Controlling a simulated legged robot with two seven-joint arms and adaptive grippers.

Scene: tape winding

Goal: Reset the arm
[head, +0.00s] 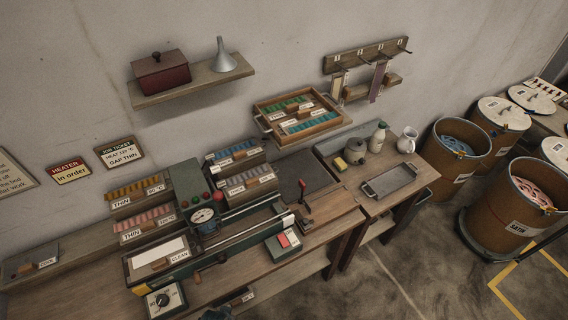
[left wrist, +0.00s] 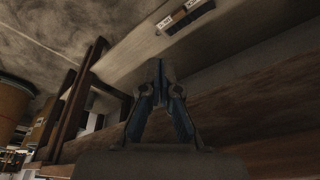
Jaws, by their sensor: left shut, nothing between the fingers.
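My left gripper (left wrist: 160,68) shows in the left wrist view with its fingertips together and nothing between them. It is under or beside the edge of a wooden bench, with a wooden beam (left wrist: 240,115) behind it. In the head view only a small dark shape shows at the bottom edge, below the bench front; I cannot tell for certain that it is my gripper. My right gripper is in neither view.
The workbench (head: 215,285) holds a green machine (head: 190,185), racks of coloured spools and a red-button box (head: 284,243). Drums (head: 455,150) stand at the right. Floor before the side table is clear.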

